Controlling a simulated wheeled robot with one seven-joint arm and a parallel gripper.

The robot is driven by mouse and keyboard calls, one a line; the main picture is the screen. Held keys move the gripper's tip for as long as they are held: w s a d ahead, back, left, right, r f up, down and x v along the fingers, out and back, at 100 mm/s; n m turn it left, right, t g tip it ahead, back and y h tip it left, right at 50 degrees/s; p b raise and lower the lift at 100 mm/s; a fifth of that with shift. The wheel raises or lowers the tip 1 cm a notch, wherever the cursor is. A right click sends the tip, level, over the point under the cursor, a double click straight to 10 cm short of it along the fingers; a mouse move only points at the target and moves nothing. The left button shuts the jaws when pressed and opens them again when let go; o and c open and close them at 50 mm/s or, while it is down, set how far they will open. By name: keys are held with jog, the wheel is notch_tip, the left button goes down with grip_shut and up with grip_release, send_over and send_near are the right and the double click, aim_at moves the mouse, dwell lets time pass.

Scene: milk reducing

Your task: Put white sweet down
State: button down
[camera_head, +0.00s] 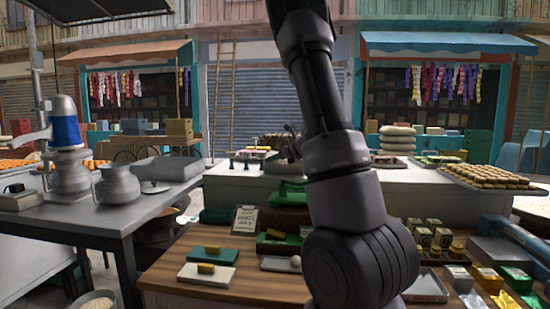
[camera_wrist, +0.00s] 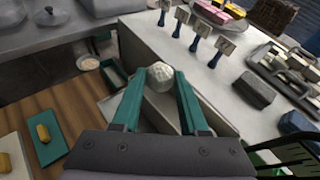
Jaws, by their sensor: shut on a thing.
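The white sweet (camera_wrist: 159,76) is a pale, rough ball. In the wrist view it sits between the tips of the two teal fingers of my gripper (camera_wrist: 160,84), which is shut on it. It is seen over the near edge of the white counter (camera_wrist: 225,80); I cannot tell its height above it. In the head view my dark arm rises in front of the counter and hides much of the middle, and I cannot make out the sweet in the grip.
Small signs on blue stands (camera_wrist: 197,36) stand on the counter, with a tray of pink and yellow sweets (camera_wrist: 220,11) behind. A green tray with a yellow sweet (camera_wrist: 48,138) lies on the wooden table. A metal table (camera_head: 130,210) with pots is at left.

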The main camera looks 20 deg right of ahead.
jog(key=shift+c, duration=2.2)
grip_release()
jog(key=shift+r, duration=0.4)
jog(key=r+v, duration=0.1)
jog(key=v, duration=1.1)
jog(key=s+a+r+n+g+y, duration=0.2)
jog(key=s+a+n, duration=0.2)
jog(key=a+n, duration=0.3)
jog(key=s+a+r+n+g+y, duration=0.25)
jog(key=s+a+n, duration=0.25)
jog(key=a, duration=0.4)
jog(key=s+a+n+g+h, duration=0.1)
jog(key=s+a+n+h, duration=0.1)
jog(key=s+n, duration=0.5)
jog(key=s+a+n+h, duration=0.3)
jog(key=s+n, duration=0.5)
jog(key=n, duration=0.1)
jog(key=shift+g, duration=0.35)
jog(key=shift+s+a, duration=0.1)
